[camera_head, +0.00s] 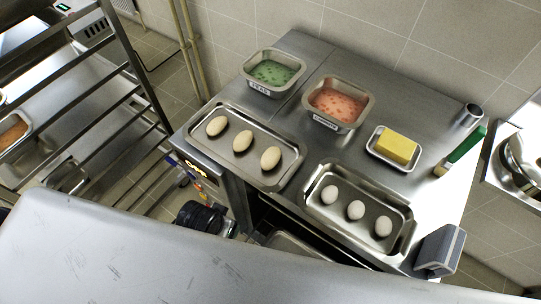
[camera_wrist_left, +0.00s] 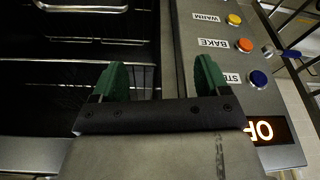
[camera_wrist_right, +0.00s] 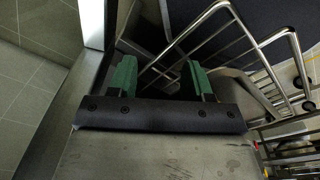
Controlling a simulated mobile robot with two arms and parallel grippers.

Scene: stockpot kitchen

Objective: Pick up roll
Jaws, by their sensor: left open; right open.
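Three pale oval rolls (camera_head: 242,141) lie in a row on a metal tray (camera_head: 290,158) at the left of the steel counter in the head view. Three smaller, rounder pale rolls (camera_head: 356,209) lie on a second tray (camera_head: 401,236) at the front right. My left gripper (camera_wrist_left: 158,78) is open and empty in front of the oven, beside its control panel (camera_wrist_left: 240,75). My right gripper (camera_wrist_right: 159,78) is open and empty, with metal wire bars beyond its fingers. No roll shows in either wrist view.
A green-filled pan (camera_head: 272,73), a red-filled pan (camera_head: 338,104) and a yellow block in a dish (camera_head: 397,146) stand behind the trays. A green-handled brush (camera_head: 464,148) lies at the right. A metal rack (camera_head: 85,75) stands at the left.

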